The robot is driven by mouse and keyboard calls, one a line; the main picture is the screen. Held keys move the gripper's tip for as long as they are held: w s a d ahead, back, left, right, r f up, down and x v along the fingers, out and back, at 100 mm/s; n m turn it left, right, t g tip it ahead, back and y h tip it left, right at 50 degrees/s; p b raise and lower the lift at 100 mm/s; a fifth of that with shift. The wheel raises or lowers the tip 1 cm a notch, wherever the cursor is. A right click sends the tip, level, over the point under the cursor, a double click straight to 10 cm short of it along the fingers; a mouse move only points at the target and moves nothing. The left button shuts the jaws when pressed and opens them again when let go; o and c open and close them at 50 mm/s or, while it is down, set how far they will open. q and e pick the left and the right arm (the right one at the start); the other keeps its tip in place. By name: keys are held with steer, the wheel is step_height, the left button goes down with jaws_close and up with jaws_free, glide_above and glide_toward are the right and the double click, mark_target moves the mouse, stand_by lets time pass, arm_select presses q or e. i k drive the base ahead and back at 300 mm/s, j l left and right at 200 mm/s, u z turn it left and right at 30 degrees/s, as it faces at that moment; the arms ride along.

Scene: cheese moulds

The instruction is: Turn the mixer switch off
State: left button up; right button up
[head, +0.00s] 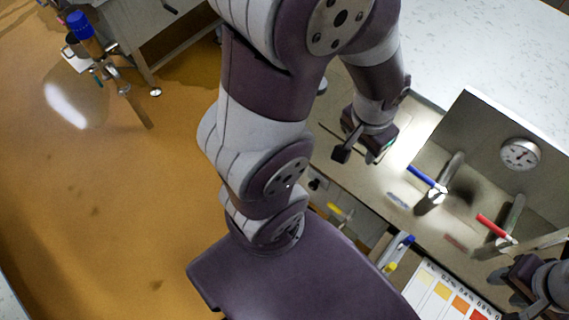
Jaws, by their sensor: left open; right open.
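A blue-topped device on a stand (85,38), possibly the mixer, stands at the upper left in the head view. I cannot make out its switch or tell its setting. My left gripper (360,151) is open and empty over the counter's left part, far to the right of that device. My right gripper (524,279) is at the lower right edge, partly cut off, open, near the colour chart. A small dark fitting (314,184) shows on the counter front below my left gripper; I cannot tell what it is.
The counter holds a blue-handled tap (421,176), a red-handled one (494,228) and a round gauge (520,154) on the upright panel. A colour chart (448,296) lies at the lower right. The orange floor (95,220) on the left is mostly clear.

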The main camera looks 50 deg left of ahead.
mark_target(313, 186)
steer(key=u, duration=0.45)
steer(key=j+u, duration=0.1)
steer(key=u, duration=0.3)
steer(key=i+u, duration=0.1)
steer(key=u, duration=0.35)
steer(key=k+j, duration=0.2)
steer(key=j, duration=0.15)
steer(key=k+j+u, duration=0.15)
steer(key=k+j, duration=0.1)
steer(key=j, duration=0.1)
